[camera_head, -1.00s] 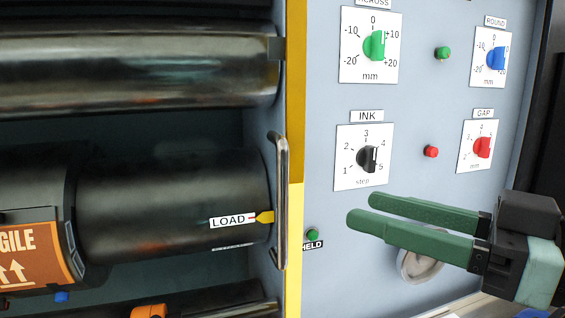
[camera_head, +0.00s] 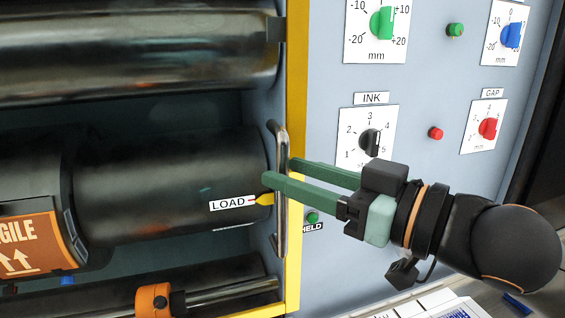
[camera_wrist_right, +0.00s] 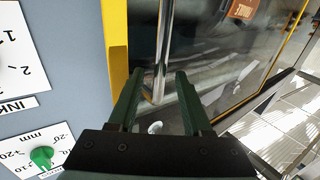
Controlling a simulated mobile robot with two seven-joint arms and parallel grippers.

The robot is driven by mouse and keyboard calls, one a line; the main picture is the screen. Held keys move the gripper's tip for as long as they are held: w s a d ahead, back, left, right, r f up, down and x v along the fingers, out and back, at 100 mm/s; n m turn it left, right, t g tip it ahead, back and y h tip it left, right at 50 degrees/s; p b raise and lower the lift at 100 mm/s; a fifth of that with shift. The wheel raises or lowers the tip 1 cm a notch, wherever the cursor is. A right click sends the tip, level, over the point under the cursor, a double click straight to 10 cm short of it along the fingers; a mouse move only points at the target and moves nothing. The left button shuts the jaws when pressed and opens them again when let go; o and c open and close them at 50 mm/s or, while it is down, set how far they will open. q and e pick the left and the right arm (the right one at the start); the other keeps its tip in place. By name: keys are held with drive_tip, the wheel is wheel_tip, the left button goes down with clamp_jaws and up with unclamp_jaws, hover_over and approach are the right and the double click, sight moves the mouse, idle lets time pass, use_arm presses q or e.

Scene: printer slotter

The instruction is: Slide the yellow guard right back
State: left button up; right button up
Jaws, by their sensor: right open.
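The yellow guard (camera_head: 296,90) shows as an upright yellow frame edge at the right side of the dark rollers. In the right wrist view, its yellow frame (camera_wrist_right: 115,45) stands left of the fingers. A vertical metal bar handle (camera_head: 280,235) is beside this edge; it also shows in the right wrist view (camera_wrist_right: 162,50). My right gripper (camera_head: 279,172) is open at the handle. One finger crosses in front of the bar, and in the wrist view the bar appears between the fingertips. I cannot tell whether they touch it. My left gripper is not in view.
The grey panel to the right carries an INK dial (camera_head: 370,142), a red GAP dial (camera_head: 488,128), a green dial (camera_head: 382,22) and small buttons. A roller with a LOAD label (camera_head: 228,204) is at left.

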drive_tip(key=shift+x, duration=1.2)
drive_tip(key=shift+c, duration=0.4)
clamp_jaws()
